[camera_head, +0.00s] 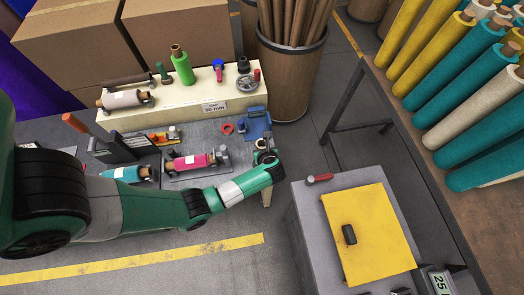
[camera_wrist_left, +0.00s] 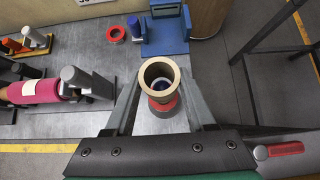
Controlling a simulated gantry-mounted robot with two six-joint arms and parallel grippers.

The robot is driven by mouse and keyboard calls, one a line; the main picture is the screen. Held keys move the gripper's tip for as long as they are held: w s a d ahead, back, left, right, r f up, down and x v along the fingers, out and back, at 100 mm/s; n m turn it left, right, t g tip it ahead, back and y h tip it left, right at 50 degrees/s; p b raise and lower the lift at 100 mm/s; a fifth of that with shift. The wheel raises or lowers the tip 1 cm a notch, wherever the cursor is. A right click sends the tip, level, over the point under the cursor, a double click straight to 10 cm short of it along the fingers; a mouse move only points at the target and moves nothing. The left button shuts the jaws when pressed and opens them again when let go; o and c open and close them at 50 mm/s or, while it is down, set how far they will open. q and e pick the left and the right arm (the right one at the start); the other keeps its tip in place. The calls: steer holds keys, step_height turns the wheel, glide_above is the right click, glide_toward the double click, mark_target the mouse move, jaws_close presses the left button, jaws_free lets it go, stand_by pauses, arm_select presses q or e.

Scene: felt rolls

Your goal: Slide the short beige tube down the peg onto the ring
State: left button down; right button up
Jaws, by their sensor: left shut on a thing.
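The short beige tube (camera_wrist_left: 147,73) is upright between the fingers of my left gripper (camera_wrist_left: 160,85), which is shut on it. Through its open top, a round dark-blue and pale end, apparently the peg (camera_wrist_left: 160,85), shows inside the bore. I cannot tell how far the tube is around it. A red ring (camera_wrist_left: 164,107) shows just below the tube, partly hidden by it; whether they touch is unclear. In the head view my left gripper (camera_head: 266,158) is at the bench's right end, with the tube (camera_head: 261,143) small there. My right gripper is out of view.
Another red ring (camera_wrist_left: 116,33) lies flat on the grey mat beside a blue fixture (camera_wrist_left: 167,28). A pink roll (camera_wrist_left: 38,91) on a holder is to the left. A grey cart with a yellow sheet (camera_head: 370,235) stands right of the bench, past a floor gap.

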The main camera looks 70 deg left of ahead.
arm_select(q)
step_height(320, 180, down, 7)
steer(key=b, duration=0.5)
steer(key=shift+b, duration=0.4)
stand_by(4.4)
steer(key=shift+r, duration=0.15)
steer(key=shift+c, duration=0.8)
jaws_free()
steer(key=p+v, duration=0.2)
steer(key=v, duration=0.9)
steer(key=shift+d+r, duration=0.25)
steer(key=shift+r+p, duration=0.1)
steer(key=shift+p, duration=0.2)
